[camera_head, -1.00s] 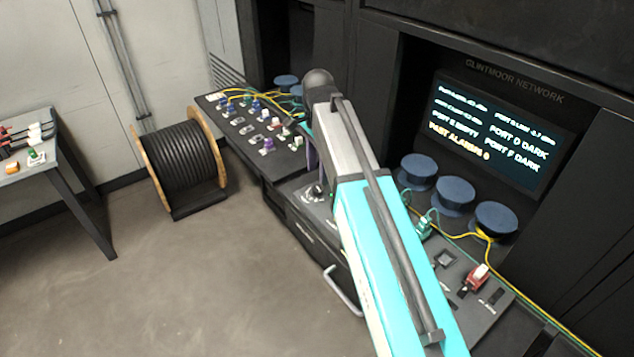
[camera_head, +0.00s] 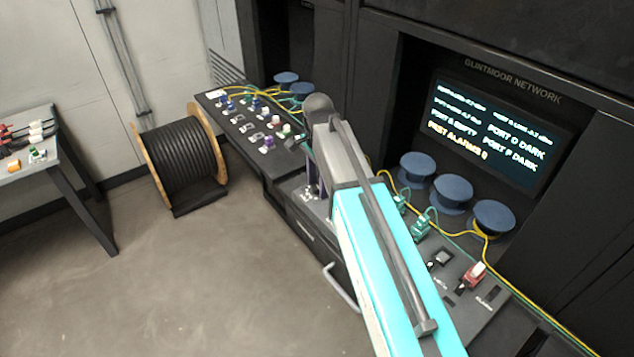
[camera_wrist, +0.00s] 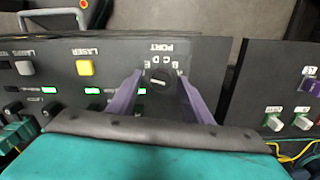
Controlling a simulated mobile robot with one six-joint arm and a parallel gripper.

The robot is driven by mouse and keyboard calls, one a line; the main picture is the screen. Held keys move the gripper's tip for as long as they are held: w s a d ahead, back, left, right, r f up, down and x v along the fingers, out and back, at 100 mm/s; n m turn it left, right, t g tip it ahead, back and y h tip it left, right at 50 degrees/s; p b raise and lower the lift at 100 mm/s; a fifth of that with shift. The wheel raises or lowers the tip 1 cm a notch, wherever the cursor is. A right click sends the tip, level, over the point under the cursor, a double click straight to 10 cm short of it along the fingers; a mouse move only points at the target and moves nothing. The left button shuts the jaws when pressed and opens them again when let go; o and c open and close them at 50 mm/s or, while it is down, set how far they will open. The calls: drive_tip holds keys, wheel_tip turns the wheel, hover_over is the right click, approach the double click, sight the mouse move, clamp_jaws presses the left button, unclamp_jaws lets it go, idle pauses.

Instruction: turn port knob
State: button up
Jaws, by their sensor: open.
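The port knob (camera_wrist: 159,81) is a small round black dial with a pale pointer line, on a dark panel. Letters and the word PORT are printed around it in the wrist view. My gripper (camera_wrist: 160,76) is open, with one purple finger on each side of the knob. Gaps show between the fingers and the knob, and I cannot tell how far the tips are above the panel. In the head view my arm hides the knob; part of my gripper (camera_head: 313,178) shows beside the arm, above the panel.
A yellow laser button (camera_wrist: 85,68) sits left of the knob in the wrist view. A screen (camera_head: 490,135) shows port states. Blue round caps (camera_head: 453,190), yellow cables and a red switch (camera_head: 474,274) line the bench. A cable reel (camera_head: 182,165) stands on the floor.

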drive_tip(key=c, duration=1)
drive_tip(key=shift+a, duration=0.15)
drive_tip(key=shift+c, duration=0.4)
drive_tip(key=shift+m, duration=0.4)
drive_tip(key=m, duration=0.5)
drive_tip(key=shift+d, duration=0.2)
drive_tip(key=m, duration=0.6)
drive_tip(key=shift+s+f, duration=0.1)
